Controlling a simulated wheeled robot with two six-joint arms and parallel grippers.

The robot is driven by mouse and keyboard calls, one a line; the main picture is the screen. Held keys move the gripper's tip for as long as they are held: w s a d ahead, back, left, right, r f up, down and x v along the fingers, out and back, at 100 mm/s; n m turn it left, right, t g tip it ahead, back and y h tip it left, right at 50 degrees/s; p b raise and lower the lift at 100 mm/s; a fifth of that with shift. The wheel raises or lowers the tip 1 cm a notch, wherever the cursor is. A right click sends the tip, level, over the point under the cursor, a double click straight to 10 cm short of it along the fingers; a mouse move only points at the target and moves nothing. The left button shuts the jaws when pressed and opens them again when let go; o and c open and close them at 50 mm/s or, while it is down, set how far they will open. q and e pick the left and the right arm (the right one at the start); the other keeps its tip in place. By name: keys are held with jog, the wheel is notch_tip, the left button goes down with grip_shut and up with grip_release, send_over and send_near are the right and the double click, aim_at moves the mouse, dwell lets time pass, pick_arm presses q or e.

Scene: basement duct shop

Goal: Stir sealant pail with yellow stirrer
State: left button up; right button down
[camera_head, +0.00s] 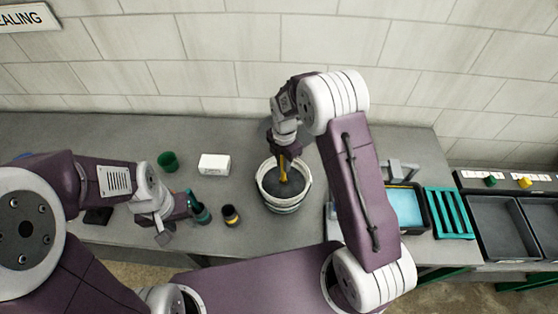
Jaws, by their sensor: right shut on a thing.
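The sealant pail (264,197) is a pale round bucket with dark grey content, standing on the bench near the middle. The yellow stirrer (283,170) stands nearly upright in it, its lower end hidden in the dark content. My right gripper (284,158) is above the pail, pointing down and shut on the top of the stirrer. My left gripper (190,207) is low over the bench, left of the pail and apart from it. It is beside a teal object (202,213), and I cannot tell whether its jaws are open or whether it touches that object.
A dark can with a yellow band (231,216) stands between my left gripper and the pail. A green cup (168,161) and a white box (214,164) are behind. To the right are a blue-filled tray (424,218), a teal rack (449,213) and grey bins (497,228).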

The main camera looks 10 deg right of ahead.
jog(key=shift+d, duration=0.15)
jog(key=shift+r, duration=0.1)
notch_tip(320, 180, up, 10)
jog(key=p, duration=0.8)
jog(key=shift+f, duration=0.2)
dwell(0.4)
